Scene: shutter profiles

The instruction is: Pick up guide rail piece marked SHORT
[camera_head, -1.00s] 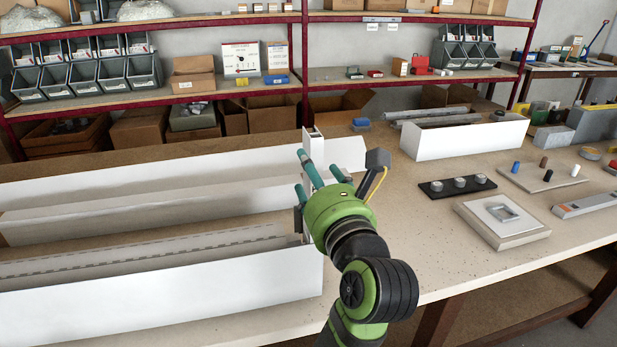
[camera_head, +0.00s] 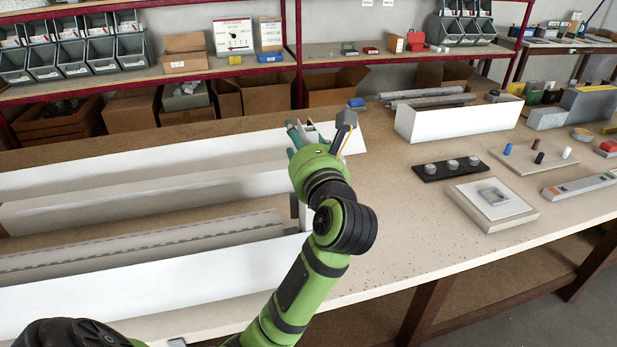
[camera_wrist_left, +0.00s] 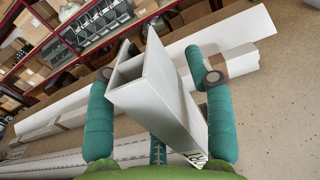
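A white guide rail piece (camera_wrist_left: 160,95) stands between the teal fingers of my left gripper (camera_wrist_left: 160,100) in the left wrist view. Its hollow, divided end faces the camera. Dark letters, seemingly ending in "RT", show at its lower end; the rest of the marking is hidden. The fingers are spread on both sides of the piece, with a clear gap beside the left finger. The right finger is close to the piece; contact cannot be told. In the head view, my left gripper (camera_head: 300,138) is at the right end of the long white profiles, around the upright piece (camera_head: 311,132). My right gripper is not in view.
Long white profiles (camera_head: 150,280) fill the table's left side. A white box (camera_head: 450,122), a black strip with knobs (camera_head: 450,167) and a square plate (camera_head: 492,205) lie to the right. Shelves with bins stand behind.

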